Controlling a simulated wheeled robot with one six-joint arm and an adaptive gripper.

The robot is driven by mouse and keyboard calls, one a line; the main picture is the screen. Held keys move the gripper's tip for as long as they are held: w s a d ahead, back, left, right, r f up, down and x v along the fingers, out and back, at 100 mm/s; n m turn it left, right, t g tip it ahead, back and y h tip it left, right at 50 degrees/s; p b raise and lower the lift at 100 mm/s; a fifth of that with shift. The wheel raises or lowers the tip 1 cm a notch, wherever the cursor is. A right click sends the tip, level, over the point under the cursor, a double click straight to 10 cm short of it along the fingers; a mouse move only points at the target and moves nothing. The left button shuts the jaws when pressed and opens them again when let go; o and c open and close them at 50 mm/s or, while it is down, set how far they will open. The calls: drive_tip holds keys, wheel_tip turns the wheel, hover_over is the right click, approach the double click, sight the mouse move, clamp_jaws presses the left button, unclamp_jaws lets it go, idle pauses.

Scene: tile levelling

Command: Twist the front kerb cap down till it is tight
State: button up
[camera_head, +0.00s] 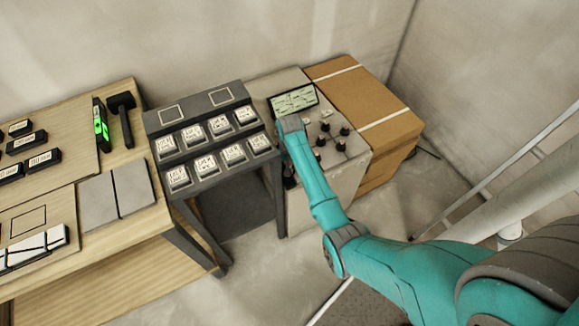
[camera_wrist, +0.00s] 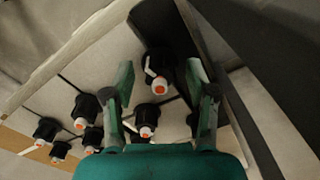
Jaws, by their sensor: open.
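Several black caps with white and orange tops stand on the pale block in the wrist view. I cannot tell for sure which one is the front kerb cap. One black cap (camera_wrist: 157,64) shows between the fingertips of my gripper (camera_wrist: 160,78), with a small white tab at its left. My gripper is open, with a finger on either side of this cap in the picture; I cannot see contact. Another cap (camera_wrist: 147,116) shows lower, between the finger bases. In the head view, my arm hides my gripper and part of the pale block (camera_head: 350,172).
A grey stepped rack (camera_head: 207,137) of labelled pieces stands left of the block. A cardboard box (camera_head: 365,97) is behind it at right. A wooden bench (camera_head: 120,240) with a black mallet (camera_head: 123,104) and a green-lit level (camera_head: 101,125) is farther left.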

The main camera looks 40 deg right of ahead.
wheel_tip(320, 180, up, 12)
idle(0.6)
drive_tip(key=n, duration=0.4)
drive_tip(key=f+n, duration=0.1)
drive_tip(key=n, duration=0.7)
drive_tip(key=shift+f, duration=0.15)
wheel_tip(320, 180, down, 11)
drive_tip(key=shift+r, duration=0.1)
clamp_jaws()
